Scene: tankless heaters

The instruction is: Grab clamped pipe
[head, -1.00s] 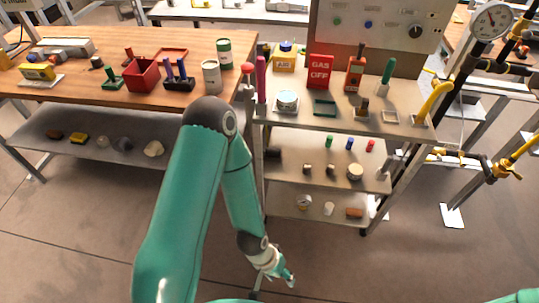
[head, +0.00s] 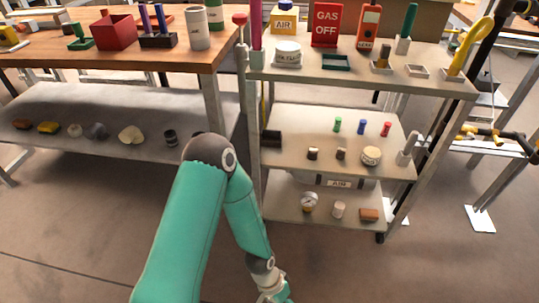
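No pipe in the head view can be made out for sure as the clamped one. Black and yellow pipework (head: 492,132) runs along the right edge, beyond the cart. A small pale grey bent piece (head: 406,148) stands at the right end of the cart's middle shelf. My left gripper (head: 276,296) is at the bottom edge, in front of and below the cart, apart from the pipework. It is largely cut off, so its fingers cannot be read. My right gripper is out of view.
The metal cart (head: 300,228) holds small parts on several shelves, with a gas-off sign (head: 326,24) on top. A wooden bench (head: 120,58) with a lower shelf stands left. Bare floor (head: 60,230) lies in front. White foot plates (head: 480,219) are at right.

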